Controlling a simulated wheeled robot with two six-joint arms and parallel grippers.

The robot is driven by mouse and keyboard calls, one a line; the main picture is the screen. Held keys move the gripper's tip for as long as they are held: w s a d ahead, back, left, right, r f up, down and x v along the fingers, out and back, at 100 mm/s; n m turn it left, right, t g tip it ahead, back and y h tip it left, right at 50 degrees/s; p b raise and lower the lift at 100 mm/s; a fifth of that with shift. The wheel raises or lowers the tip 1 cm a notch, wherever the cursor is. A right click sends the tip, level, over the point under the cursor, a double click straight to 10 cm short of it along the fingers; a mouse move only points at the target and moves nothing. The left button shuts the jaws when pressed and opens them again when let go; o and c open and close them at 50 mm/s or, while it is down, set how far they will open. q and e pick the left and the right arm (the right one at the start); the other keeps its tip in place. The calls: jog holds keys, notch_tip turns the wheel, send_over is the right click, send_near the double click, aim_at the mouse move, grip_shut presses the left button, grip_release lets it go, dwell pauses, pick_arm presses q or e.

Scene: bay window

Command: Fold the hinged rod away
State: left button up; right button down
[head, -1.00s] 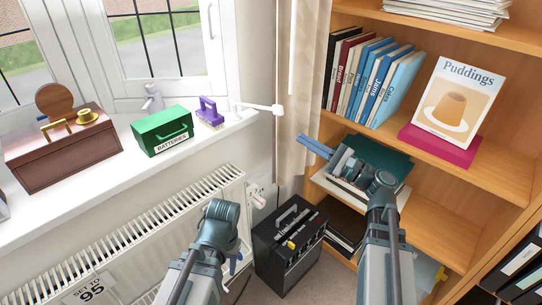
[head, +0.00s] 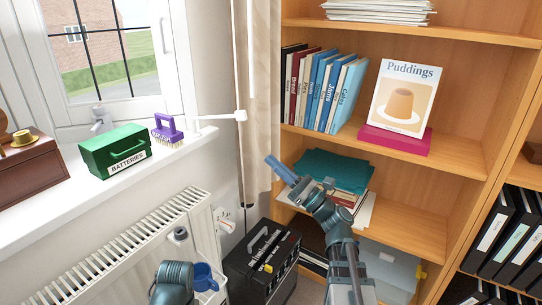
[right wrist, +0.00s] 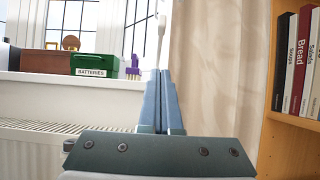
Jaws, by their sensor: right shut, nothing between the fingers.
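The white hinged rod (head: 215,117) sticks out over the right end of the window sill toward the curtain, with a knob at its free end. In the right wrist view the white rod (right wrist: 161,28) shows just above the fingertips. My right gripper (head: 271,160) is shut and empty, pointing up and left in front of the curtain. It is below and to the right of the rod's knob, apart from it in the head view. The wrist view shows its closed blue fingers (right wrist: 160,75). Part of my left arm shows at the bottom left; its fingers do not show.
A green batteries box (head: 115,150) and a purple brush (head: 167,128) stand on the sill (head: 85,190). The radiator (head: 130,250) is below. The curtain (head: 262,90) hangs beside the bookcase (head: 455,140). A black amplifier-like box (head: 262,262) stands on the floor.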

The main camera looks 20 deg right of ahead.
aim_at(240, 121)
jog(key=shift+w+a+r+p, duration=0.75)
jog(key=shift+w+r+p, duration=0.25)
jog(key=shift+r+p, duration=0.25)
jog(key=shift+w+a+r+p, duration=0.8)
jog(key=shift+w+r+p, duration=0.25)
jog(key=shift+r, duration=0.3)
jog(key=shift+w+a+r+p, duration=0.75)
jog(key=shift+w+r+p, duration=0.15)
jog(key=shift+r+p, duration=0.35)
